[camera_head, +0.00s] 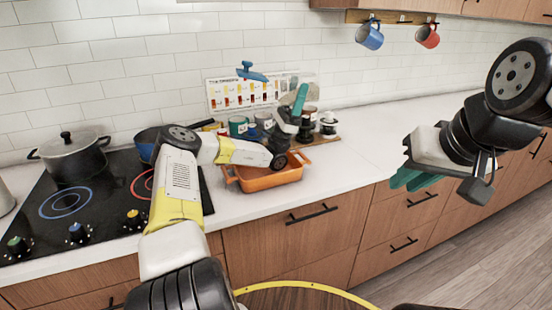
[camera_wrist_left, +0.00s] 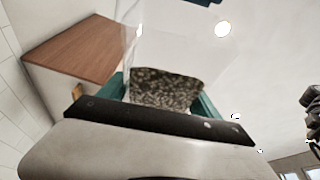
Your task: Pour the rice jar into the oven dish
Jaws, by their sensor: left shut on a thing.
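The orange oven dish (camera_head: 265,183) sits on the white counter, right of the stove. My left gripper (camera_head: 296,108) is raised above the dish's back right, its green fingers showing. In the left wrist view it is shut on a clear jar (camera_wrist_left: 170,45), between the green fingers. Dark speckled grains (camera_wrist_left: 165,90) lie in the jar's part nearest the gripper. The jar cannot be made out clearly in the head view. My right gripper (camera_head: 408,178) hangs at the right, in front of the drawers and away from the dish; its finger gap is unclear.
A black stove with a lidded pot (camera_head: 75,157) is at the left. Several jars and a small board (camera_head: 322,138) stand behind the dish. Blue (camera_head: 369,36) and red (camera_head: 428,36) mugs hang at the back. The counter right of the dish is clear.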

